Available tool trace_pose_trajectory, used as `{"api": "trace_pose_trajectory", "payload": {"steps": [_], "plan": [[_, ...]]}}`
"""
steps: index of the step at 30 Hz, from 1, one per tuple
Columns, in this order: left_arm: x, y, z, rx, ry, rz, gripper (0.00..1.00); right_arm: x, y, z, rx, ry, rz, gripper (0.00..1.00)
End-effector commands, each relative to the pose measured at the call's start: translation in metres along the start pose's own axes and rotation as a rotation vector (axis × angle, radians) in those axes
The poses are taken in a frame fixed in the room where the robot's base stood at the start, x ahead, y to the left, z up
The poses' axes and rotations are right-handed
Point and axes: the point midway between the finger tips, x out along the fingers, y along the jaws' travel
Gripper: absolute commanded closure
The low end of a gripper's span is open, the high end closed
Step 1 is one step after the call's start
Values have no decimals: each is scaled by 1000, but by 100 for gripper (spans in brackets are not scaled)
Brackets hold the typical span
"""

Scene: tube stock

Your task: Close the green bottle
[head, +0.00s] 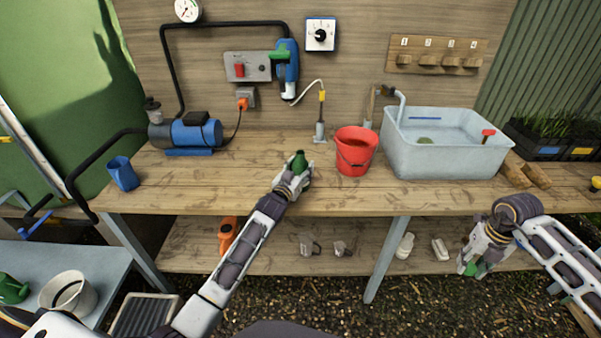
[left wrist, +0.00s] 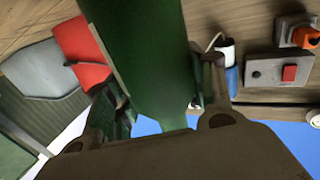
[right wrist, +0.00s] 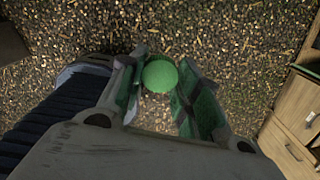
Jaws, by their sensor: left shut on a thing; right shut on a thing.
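The green bottle (head: 299,161) is in my left gripper (head: 294,178) over the front part of the workbench, with its neck pointing up. The gripper hides its lower part, and I cannot tell whether it touches the bench. In the left wrist view the bottle (left wrist: 145,55) is a large dark green body between the fingers. My right gripper (head: 474,262) is low at the right, in front of the bench, far from the bottle. It is shut on a small round green cap (right wrist: 160,75), seen between its fingertips in the right wrist view.
A red bucket (head: 355,158) stands right of the bottle, and a grey water basin (head: 440,160) further right. A blue pump (head: 190,133) and a blue cup (head: 123,173) are at the left. The lower shelf (head: 280,262) holds small items. The bench front edge lies between my grippers.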

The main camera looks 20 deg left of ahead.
Motion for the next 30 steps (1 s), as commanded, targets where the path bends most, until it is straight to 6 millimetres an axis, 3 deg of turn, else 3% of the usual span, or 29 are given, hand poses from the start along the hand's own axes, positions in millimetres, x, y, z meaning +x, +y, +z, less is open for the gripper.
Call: {"api": "trace_pose_trajectory", "payload": {"steps": [17, 30], "plan": [[0, 0, -11, 1, 1, 0, 78, -2, 0, 0, 0, 0, 0, 75], [0, 0, -38, 0, 3, 0, 78, -5, 0, 0, 0, 0, 0, 75]]}}
